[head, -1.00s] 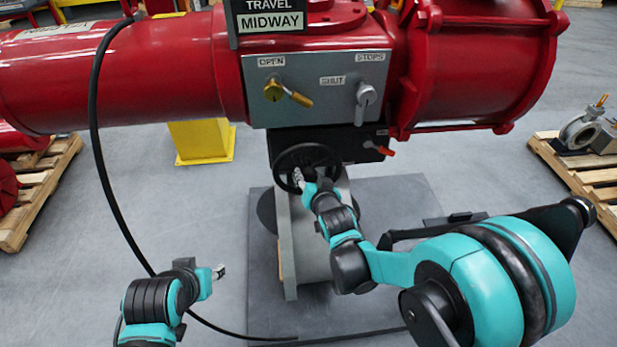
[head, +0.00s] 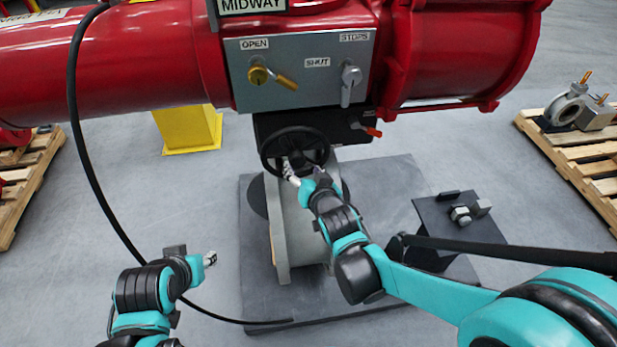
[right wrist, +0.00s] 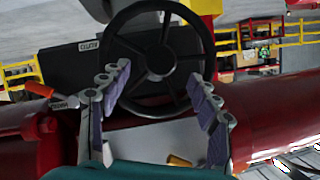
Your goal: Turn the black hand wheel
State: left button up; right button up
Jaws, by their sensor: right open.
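The black hand wheel (head: 296,151) is a spoked ring below the grey panel of the red actuator. My right gripper (head: 290,169) is at the wheel's lower rim in the head view. In the right wrist view the wheel (right wrist: 161,61) faces the camera, and the open fingers of the right gripper (right wrist: 160,78) stand on either side of its lower part. Whether they touch the rim, I cannot tell. My left gripper (head: 211,258) is low and left, away from the wheel; its finger opening is too small to judge.
A brass OPEN lever (head: 260,76), a grey STOPS lever (head: 350,78) and a red-orange handle (head: 372,131) are near the wheel. A black cable (head: 79,140) hangs at left. A small dark stand (head: 440,215) with fittings is at right. Pallets flank the area.

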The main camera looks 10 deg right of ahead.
jog(key=shift+v, duration=2.45)
